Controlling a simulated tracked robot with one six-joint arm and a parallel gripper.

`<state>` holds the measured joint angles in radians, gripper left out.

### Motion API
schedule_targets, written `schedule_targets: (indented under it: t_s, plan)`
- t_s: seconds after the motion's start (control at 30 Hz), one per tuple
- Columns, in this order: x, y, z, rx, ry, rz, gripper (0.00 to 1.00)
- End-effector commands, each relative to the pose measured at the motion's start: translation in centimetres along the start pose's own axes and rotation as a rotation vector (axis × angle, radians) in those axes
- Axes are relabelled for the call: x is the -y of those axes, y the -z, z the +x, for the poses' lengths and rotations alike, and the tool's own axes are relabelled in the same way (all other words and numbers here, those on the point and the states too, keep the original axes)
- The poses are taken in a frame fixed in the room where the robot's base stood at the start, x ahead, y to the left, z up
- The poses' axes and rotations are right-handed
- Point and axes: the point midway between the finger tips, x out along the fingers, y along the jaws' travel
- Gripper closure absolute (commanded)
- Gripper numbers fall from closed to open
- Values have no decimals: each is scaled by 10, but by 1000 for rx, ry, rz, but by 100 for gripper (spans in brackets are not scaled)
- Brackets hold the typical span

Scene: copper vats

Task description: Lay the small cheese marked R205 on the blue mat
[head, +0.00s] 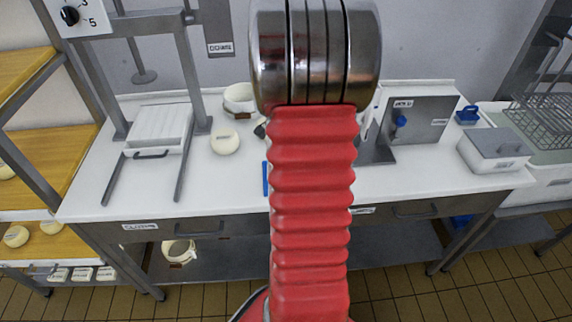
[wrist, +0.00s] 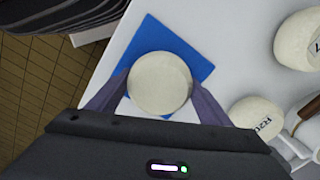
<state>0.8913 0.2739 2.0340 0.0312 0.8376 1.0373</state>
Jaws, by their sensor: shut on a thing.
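In the wrist view my gripper (wrist: 160,84) is shut on a small round pale cheese (wrist: 159,78), with a finger on each side of it. No mark shows on the held cheese from here. The blue mat (wrist: 150,32) lies under and around it in the picture; I cannot tell whether the cheese touches it. A sliver of the mat (head: 265,178) shows beside my red arm in the head view, where the arm hides my gripper and the held cheese. Another small cheese (wrist: 254,113) with a mark starting R20 sits right of my gripper, off the mat.
A larger pale cheese (wrist: 297,40) lies on the white table at the upper right of the wrist view. In the head view, a press (head: 160,128) stands left, a steel box (head: 420,118) and a lidded grey box (head: 493,148) right. The table front is mostly clear.

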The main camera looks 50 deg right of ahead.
Motion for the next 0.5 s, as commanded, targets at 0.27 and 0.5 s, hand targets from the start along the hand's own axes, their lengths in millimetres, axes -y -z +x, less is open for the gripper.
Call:
schedule_targets:
  t_s: [0.27,0.5]
  plan:
    - [0,0,0,0,1,0,19]
    - [0,0,0,0,0,0,6]
